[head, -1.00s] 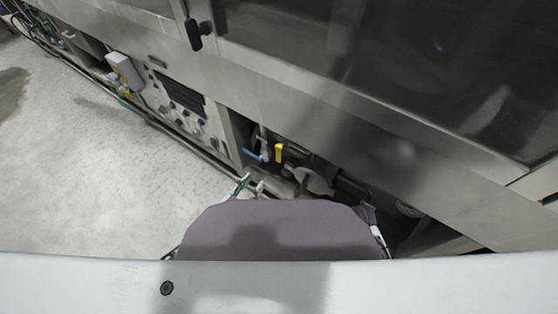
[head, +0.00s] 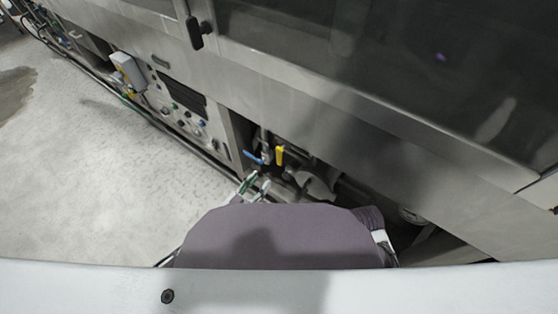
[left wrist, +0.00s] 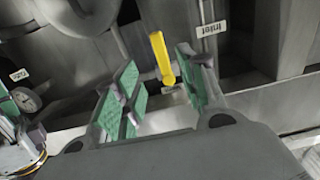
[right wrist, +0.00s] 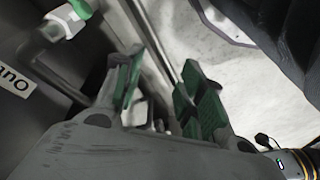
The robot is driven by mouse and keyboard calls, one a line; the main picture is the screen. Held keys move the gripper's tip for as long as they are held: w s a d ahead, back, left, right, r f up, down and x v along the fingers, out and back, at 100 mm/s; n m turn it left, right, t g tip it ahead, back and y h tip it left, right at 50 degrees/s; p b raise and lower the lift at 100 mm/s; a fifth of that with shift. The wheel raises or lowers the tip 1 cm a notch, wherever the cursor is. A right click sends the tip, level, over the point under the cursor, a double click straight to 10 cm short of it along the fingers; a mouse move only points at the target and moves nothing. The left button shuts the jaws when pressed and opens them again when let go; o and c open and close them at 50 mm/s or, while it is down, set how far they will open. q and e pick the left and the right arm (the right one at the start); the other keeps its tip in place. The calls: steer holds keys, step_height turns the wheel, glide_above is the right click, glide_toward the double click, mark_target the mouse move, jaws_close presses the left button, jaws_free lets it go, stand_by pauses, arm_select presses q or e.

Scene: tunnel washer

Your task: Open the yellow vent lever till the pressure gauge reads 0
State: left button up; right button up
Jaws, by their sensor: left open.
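The yellow vent lever (head: 280,155) points upright in the opening of the machine's lower panel. It also shows in the left wrist view (left wrist: 162,58), in the gap between my left fingers and beyond their tips. My left gripper (head: 253,186) is open and empty, just short of the lever; I see no contact. It fills the lower left wrist view (left wrist: 160,85).
A blue lever (head: 253,157) sits just left of the yellow one. Grey pipes and a white label (left wrist: 212,28) surround the valve. A control panel (head: 185,110) is further left on the machine. The pale floor (head: 90,180) at left is clear.

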mark_target(278, 161)
arm_select(q)
steer(key=b+x, duration=0.3)
steer(key=x, duration=0.8)
steer(key=shift+w+d, duration=0.1)
steer(key=shift+w, duration=0.05)
steer(key=shift+w+d, duration=0.25)
steer(key=shift+w, duration=0.05)
arm_select(e)
steer(key=shift+t, duration=0.5)
steer(key=r, duration=0.4)
steer(key=shift+s+a, duration=0.15)
steer(key=shift+a, duration=0.25)
steer(key=shift+s+y, duration=0.1)
steer(key=shift+y, duration=0.2)
arm_select(q)
steer(key=c, duration=0.8)
jaws_close()
arm_select(e)
steer(key=shift+w+r, duration=0.2)
steer(key=shift+w, duration=0.3)
